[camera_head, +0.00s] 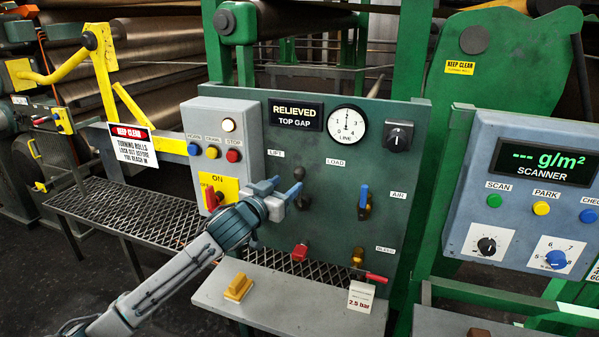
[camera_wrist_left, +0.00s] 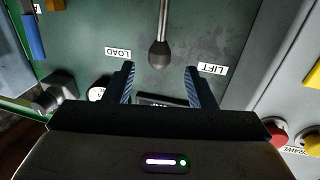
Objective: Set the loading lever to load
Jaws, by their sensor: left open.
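The loading lever has a dark rounded knob (camera_head: 299,173) on the green panel (camera_head: 350,220), between the LIFT label (camera_head: 274,153) and the LOAD label (camera_head: 335,162). My left gripper (camera_head: 288,184) is open and empty in front of the panel, close to the knob. In the left wrist view, which is upside down, the knob (camera_wrist_left: 159,54) lies between the lines of the two fingers, slightly past the fingertips (camera_wrist_left: 159,68). Its grey shaft runs to the top edge. The LOAD label (camera_wrist_left: 118,52) is left of it and the LIFT label (camera_wrist_left: 212,69) right. My right gripper is not in view.
The display (camera_head: 295,115) reads RELIEVED, TOP GAP, beside a round gauge (camera_head: 347,124). A blue-handled AIR valve (camera_head: 364,203) stands right of the lever. A grey button box (camera_head: 225,140) is to the left. A shelf (camera_head: 268,296) below holds a yellow block (camera_head: 238,288).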

